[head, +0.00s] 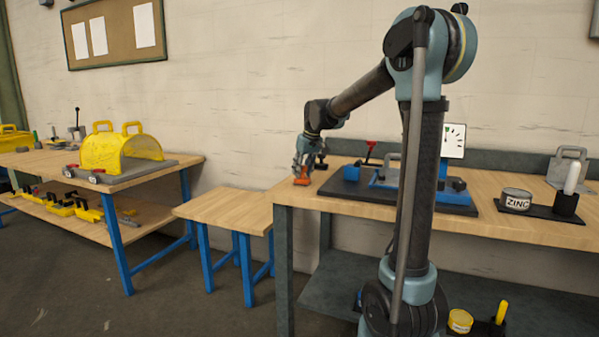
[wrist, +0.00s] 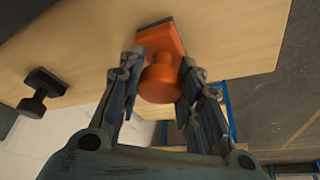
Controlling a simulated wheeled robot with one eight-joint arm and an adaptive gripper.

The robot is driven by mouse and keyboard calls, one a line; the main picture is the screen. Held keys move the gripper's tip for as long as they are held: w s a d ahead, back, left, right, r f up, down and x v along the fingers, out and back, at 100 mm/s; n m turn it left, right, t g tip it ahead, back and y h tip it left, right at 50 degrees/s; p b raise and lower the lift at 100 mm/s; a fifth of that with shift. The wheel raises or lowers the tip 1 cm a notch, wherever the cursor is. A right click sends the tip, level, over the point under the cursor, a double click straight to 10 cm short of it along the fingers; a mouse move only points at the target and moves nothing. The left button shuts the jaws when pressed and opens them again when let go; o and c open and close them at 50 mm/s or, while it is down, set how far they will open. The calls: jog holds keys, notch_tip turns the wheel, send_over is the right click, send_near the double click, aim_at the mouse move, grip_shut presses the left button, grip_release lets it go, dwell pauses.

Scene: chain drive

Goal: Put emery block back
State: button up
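The emery block appears to be the orange block with a round knob (wrist: 160,80) and a thin dark underside, seen between my fingertips in the wrist view. In the head view the orange block (head: 302,181) is at the left end of the wooden bench top (head: 400,205), low at its surface. I cannot tell whether it rests there or hangs just above. My gripper (head: 303,169) is directly over it, pointing down. In the wrist view the fingers of my gripper (wrist: 160,68) close in on both sides of the knob and appear to touch it.
A small black knobbed piece (wrist: 40,92) stands near the block, towards the wall. A lower wooden table (head: 222,208) adjoins on the left.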

jog(key=o, duration=0.4)
jog(key=v, duration=1.2)
jog(key=shift+s+d, duration=0.15)
jog(key=s+d+f+m, duration=0.2)
jog(key=s+d+f, duration=0.3)
jog(key=s+d, duration=0.4)
jog(key=s+d+f+m, duration=0.1)
jog(key=s+d+f, duration=0.2)
jog(key=s+f, duration=0.5)
jog(key=s+d+f+m+g+h, duration=0.1)
jog(key=s+d+f, duration=0.3)
jog(key=s+f, duration=0.4)
jog(key=s+d+f+m+h, duration=0.1)
jog(key=s+d+f, duration=0.3)
jog(key=s+f, duration=0.4)
jog(key=shift+s+f+m, duration=0.15)
jog(key=shift+s+m, duration=0.65)
jog(key=shift+s, duration=1.1)
